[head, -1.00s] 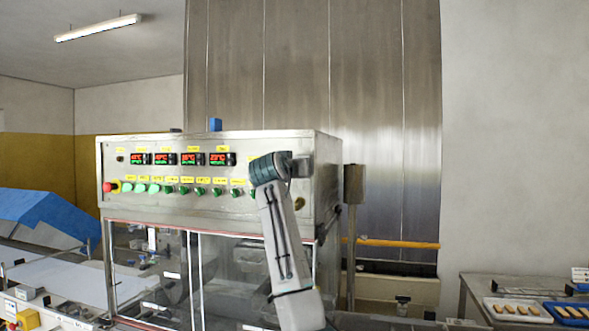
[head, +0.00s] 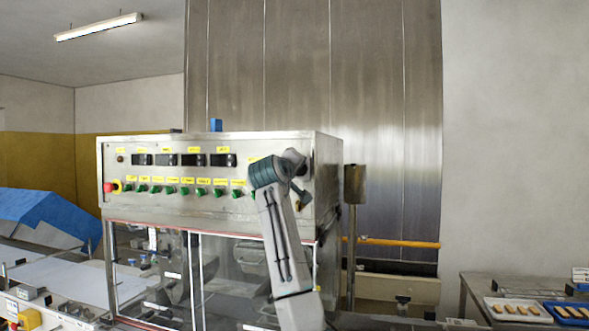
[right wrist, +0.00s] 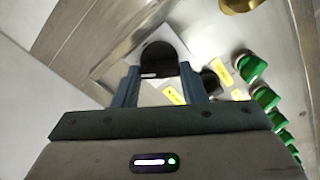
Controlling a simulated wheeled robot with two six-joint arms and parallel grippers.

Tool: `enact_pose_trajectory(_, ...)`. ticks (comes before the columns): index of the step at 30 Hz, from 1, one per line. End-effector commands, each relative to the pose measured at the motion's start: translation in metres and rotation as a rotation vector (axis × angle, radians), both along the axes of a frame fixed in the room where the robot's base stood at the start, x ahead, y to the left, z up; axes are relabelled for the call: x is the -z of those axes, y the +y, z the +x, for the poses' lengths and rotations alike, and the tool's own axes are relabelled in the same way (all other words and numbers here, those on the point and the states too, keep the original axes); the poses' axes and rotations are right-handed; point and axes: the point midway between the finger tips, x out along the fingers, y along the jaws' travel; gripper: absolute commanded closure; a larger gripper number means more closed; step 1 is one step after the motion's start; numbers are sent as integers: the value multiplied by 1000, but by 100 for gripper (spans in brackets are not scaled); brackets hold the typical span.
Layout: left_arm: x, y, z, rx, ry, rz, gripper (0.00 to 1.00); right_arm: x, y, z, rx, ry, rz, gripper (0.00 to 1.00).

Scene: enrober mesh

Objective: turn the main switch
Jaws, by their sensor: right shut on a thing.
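The main switch shows in the right wrist view as a black knob (right wrist: 160,56) on a pale plate at the corner of the steel panel. My right gripper (right wrist: 161,78) has a finger on each side of it and is shut on it. In the head view my right gripper (head: 301,192) is tilted at the right end of the control panel (head: 140,204), and the arm hides the switch there. The panel's displays (head: 194,160) are dark. My left gripper is in neither view.
A row of green knobs (head: 171,191) and a red button (head: 108,187) sit on the panel. Glazed doors (head: 225,275) are below it. A post (head: 353,190) stands right of the cabinet, and a table with trays (head: 517,318) is at the far right.

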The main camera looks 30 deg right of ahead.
Motion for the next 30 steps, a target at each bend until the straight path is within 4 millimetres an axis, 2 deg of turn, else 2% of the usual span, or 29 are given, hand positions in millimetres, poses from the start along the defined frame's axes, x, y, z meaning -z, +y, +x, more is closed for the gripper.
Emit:
enact_pose_trajectory(15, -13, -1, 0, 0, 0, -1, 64, 0, 0, 1, -1, 340, -291, 85)
enact_pose_trajectory(30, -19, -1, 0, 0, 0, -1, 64, 2, 1, 1, -1, 480, -411, 85)
